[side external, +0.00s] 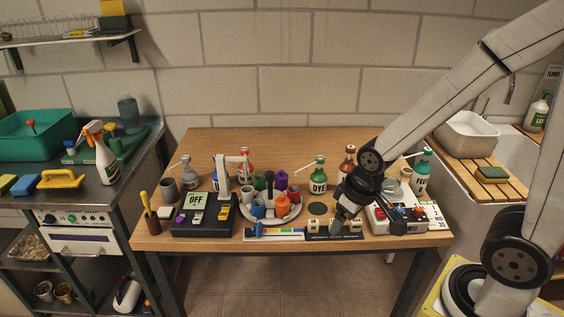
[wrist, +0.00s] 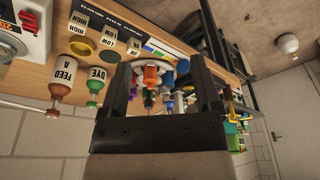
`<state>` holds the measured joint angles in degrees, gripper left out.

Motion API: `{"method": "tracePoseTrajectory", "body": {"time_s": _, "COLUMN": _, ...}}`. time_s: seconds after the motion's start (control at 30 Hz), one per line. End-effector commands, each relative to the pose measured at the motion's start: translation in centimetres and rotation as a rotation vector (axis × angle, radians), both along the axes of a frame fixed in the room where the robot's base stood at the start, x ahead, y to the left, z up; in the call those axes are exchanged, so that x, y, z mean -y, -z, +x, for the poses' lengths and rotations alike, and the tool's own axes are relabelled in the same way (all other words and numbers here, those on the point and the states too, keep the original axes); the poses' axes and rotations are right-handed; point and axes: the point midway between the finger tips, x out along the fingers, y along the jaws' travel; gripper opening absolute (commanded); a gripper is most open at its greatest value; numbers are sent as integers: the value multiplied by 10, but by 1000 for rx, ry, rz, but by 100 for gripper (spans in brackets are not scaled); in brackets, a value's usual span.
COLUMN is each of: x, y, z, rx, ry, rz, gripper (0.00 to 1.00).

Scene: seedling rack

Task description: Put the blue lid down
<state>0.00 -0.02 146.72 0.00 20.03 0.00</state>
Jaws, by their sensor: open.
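My gripper (side external: 366,218) is over the right front of the wooden table, low near the label blocks. In the wrist view its two dark fingers (wrist: 161,62) stand wide apart with nothing gripped between them. In the side view my gripper hides that spot. A yellow disc (wrist: 80,48) and a dark disc (wrist: 110,57) lie close by; the dark disc also shows in the side view (side external: 317,208).
A round rack (side external: 296,212) of coloured cups stands mid-table, with a black scale (side external: 203,220) to its left. Dye (side external: 318,181) and feed bottles stand behind. A white device (side external: 390,222) is right of my gripper. Bare wood (side external: 270,143) lies at the back.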

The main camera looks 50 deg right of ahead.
Motion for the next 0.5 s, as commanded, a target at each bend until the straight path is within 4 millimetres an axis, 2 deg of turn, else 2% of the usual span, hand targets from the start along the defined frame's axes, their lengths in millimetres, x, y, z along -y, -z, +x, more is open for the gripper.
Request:
{"method": "tracePoseTrajectory", "body": {"time_s": 0.27, "x": 0, "y": 0, "z": 2, "rx": 1, "ry": 20, "rz": 7, "gripper": 82}}
{"method": "tracePoseTrajectory", "body": {"time_s": 0.5, "x": -4, "y": 3, "z": 20, "rx": 8, "ry": 205, "rz": 69, "gripper": 82}}
